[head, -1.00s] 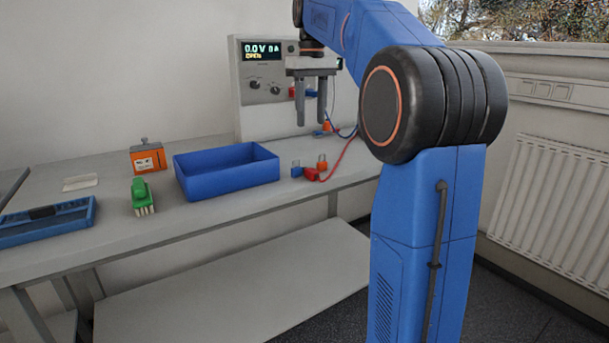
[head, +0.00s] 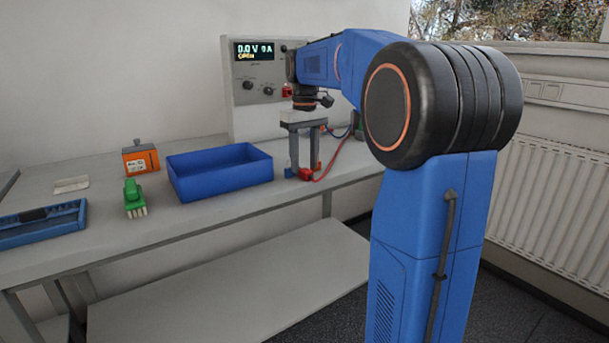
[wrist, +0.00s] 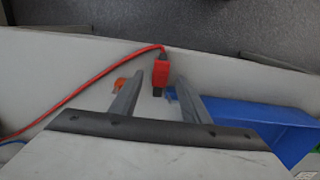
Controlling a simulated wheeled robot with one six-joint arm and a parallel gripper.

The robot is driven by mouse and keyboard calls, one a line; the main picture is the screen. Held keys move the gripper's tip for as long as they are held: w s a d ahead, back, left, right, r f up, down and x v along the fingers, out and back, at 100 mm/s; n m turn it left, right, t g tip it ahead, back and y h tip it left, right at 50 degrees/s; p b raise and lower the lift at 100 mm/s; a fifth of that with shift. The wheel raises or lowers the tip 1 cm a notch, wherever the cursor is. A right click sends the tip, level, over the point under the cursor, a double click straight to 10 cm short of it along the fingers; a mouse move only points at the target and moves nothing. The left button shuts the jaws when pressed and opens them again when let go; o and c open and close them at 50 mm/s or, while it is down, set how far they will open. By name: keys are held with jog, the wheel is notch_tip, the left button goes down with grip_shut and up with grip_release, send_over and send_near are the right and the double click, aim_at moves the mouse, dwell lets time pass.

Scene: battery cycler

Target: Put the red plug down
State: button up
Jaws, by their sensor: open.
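The red plug (head: 305,175) lies on the bench to the right of the blue bin, with its red cable (head: 335,160) running back from it. In the wrist view the plug (wrist: 160,73) shows its red body and dark tip, roughly centred between the fingertips. My gripper (head: 304,172) is lowered over it and open, one finger on each side; it also shows in the wrist view (wrist: 160,80). I cannot tell whether a finger touches the plug. A small orange piece (wrist: 120,84) lies left of the plug in the wrist view.
The blue bin (head: 222,192) stands close to the left of my gripper. The battery cycler (head: 243,110) stands behind, its display lit. A green brush (head: 134,198), an orange box (head: 140,160) and a blue tray (head: 45,224) are further left. The bench's front edge is near the plug.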

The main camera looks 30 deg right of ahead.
jog(key=shift+f, duration=1)
grip_shut()
